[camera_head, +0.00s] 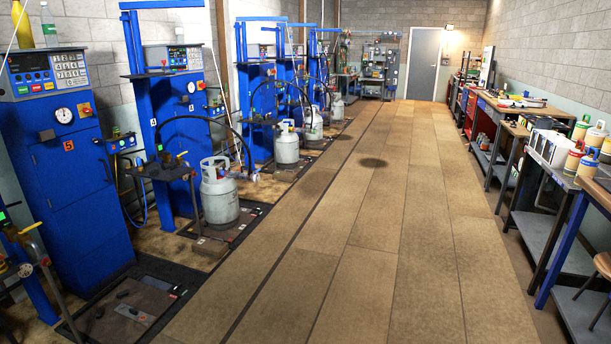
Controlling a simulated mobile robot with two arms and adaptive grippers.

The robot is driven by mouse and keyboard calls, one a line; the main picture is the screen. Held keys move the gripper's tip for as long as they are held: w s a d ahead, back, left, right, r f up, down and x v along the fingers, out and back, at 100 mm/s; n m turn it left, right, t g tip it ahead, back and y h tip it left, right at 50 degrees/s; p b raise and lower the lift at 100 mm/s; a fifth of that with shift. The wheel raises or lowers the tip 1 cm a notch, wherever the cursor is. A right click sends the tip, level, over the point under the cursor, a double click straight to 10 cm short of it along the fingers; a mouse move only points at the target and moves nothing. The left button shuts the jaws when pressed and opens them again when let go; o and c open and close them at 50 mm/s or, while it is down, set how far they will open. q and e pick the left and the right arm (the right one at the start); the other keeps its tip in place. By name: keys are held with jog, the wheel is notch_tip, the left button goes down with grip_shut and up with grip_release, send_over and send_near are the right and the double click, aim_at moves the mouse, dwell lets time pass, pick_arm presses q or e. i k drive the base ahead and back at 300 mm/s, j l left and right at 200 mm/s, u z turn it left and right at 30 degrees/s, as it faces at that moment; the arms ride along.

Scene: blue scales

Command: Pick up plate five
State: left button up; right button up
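The blue cabinet (75,190) at the left carries an orange number 5 (68,145) on its front. On the floor before it lies a dark, flat scale platform (105,318) with a small label and dark bits on top. No gas cylinder stands on this platform. I cannot tell whether "plate five" is the number mark or this platform. Neither of my grippers shows in the head view.
A grey gas cylinder (219,195) stands on the scale beside the cabinet marked 4 (160,110). More blue stations line the left wall. Workbenches (530,150) with coloured cylinders (575,158) line the right. The tan floor aisle (375,235) between is clear.

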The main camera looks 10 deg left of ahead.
aim_at(136, 315)
jog(key=i+j+u, duration=0.2)
jog(key=i+u, duration=0.2)
jog(key=i, duration=0.25)
jog(key=i+u, duration=0.35)
jog(key=i, duration=0.35)
jog(key=i+l+u, duration=0.2)
jog(key=i+u, duration=0.2)
jog(key=i, duration=0.3)
